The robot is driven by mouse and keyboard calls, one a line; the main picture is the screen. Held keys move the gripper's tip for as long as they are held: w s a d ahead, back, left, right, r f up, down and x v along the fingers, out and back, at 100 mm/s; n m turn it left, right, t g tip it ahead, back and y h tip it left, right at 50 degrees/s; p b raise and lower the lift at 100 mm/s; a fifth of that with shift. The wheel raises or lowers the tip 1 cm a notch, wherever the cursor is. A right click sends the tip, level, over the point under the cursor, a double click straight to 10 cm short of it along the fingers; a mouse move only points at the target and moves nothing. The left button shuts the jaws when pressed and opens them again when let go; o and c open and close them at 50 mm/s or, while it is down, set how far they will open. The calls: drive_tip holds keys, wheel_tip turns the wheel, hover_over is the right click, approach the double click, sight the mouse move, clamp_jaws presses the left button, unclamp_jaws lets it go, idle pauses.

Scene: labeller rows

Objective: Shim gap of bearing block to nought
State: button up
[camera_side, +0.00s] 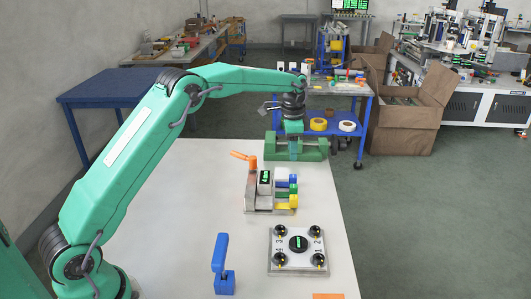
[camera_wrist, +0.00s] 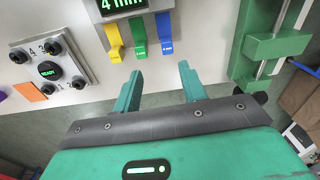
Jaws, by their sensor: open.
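The bearing block (camera_side: 264,182) is a grey unit with an orange lever and a small lit display, midway along the white table. In the wrist view its display (camera_wrist: 122,4) is cut by the top edge and seems to read 4 mm. Three shim tabs stick out of it: yellow (camera_wrist: 113,42), green (camera_wrist: 138,38) and blue (camera_wrist: 164,33). My gripper (camera_wrist: 160,72) is open and empty, with the blue tab ahead of the gap between its fingers. In the side view my gripper (camera_side: 294,150) is at the table's far end, in front of the green vise (camera_side: 318,148).
A plate with several black knobs (camera_side: 298,247) stands nearer; its round display (camera_wrist: 49,70) reads READY. A blue toggle clamp (camera_side: 222,268) stands at the near left. An orange patch (camera_side: 327,296) lies at the near edge. The white table (camera_side: 190,190) is clear left of the block.

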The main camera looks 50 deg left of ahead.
hover_over(293, 176)
drive_tip(key=shift+m, duration=0.4)
wheel_tip(293, 176, down, 4)
drive_tip(key=shift+w+a+f, duration=0.1)
drive_tip(key=shift+f, duration=0.1)
drive_tip(key=shift+f, duration=0.15)
drive_tip(key=shift+f, duration=3.75)
clamp_jaws()
